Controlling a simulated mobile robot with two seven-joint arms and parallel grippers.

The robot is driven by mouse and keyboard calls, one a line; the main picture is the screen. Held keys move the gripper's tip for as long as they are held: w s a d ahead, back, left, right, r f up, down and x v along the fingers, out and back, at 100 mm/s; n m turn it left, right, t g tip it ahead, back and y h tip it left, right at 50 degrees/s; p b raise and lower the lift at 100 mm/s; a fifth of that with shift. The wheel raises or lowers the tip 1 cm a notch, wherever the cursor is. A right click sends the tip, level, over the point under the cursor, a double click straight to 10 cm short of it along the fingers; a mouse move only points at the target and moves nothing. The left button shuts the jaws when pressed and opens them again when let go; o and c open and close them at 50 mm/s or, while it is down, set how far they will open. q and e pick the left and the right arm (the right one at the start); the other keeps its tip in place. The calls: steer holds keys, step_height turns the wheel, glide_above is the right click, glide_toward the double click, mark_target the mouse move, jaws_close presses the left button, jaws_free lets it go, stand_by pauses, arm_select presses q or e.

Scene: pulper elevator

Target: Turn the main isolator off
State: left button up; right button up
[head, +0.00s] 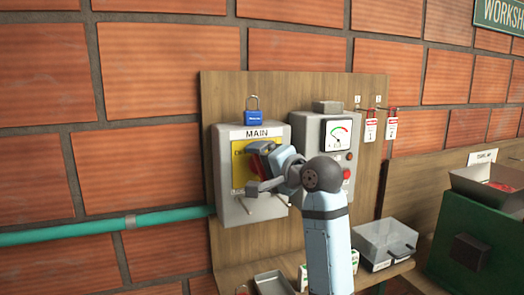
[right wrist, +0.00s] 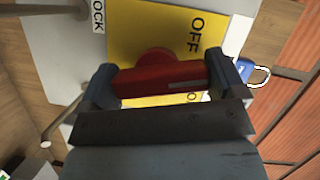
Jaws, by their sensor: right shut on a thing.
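The main isolator is a grey box (head: 224,160) labelled MAIN, with a yellow plate (head: 239,175) on its front. Its red handle (head: 255,166) is partly hidden by my right gripper (head: 263,169) in the head view. In the right wrist view, the red handle (right wrist: 160,82) lies between the two fingers of my right gripper (right wrist: 165,80), which is shut on it. A pale mark on the handle points toward the box's top. OFF (right wrist: 195,36) is printed on the plate, to one side of the handle; other lettering is partly hidden. My left gripper is not in view.
A blue padlock (head: 254,117) is just above the box. A grey gauge panel (head: 309,127) stands close on the right, with red tags (head: 371,131) beyond it. A teal pipe (head: 90,230) meets the box's left side. A tray (head: 272,285) and clear bin (head: 384,240) sit below.

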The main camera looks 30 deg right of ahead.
steer(key=n+g+h+p, duration=0.1)
steer(key=n+p, duration=0.2)
steer(key=p, duration=0.3)
steer(key=n+g+h+p, duration=0.1)
steer(key=n+p, duration=0.2)
steer(key=p, duration=0.2)
steer(key=shift+a+r+h+p, duration=0.1)
steer(key=shift+r+h+p, duration=0.1)
steer(key=shift+h+p, duration=0.2)
steer(key=shift+f+n+g+h+p, duration=0.15)
steer(key=shift+n+g+h+p, duration=0.2)
steer(key=shift+n+p, duration=0.3)
steer(key=shift+f+n+h, duration=0.1)
steer(key=shift+n+h, duration=0.25)
steer(key=shift+n, duration=0.3)
steer(key=shift+f+n+h, duration=0.1)
steer(key=shift+n+h, duration=0.4)
steer(key=shift+n+g, duration=0.25)
steer(key=shift+n, duration=0.05)
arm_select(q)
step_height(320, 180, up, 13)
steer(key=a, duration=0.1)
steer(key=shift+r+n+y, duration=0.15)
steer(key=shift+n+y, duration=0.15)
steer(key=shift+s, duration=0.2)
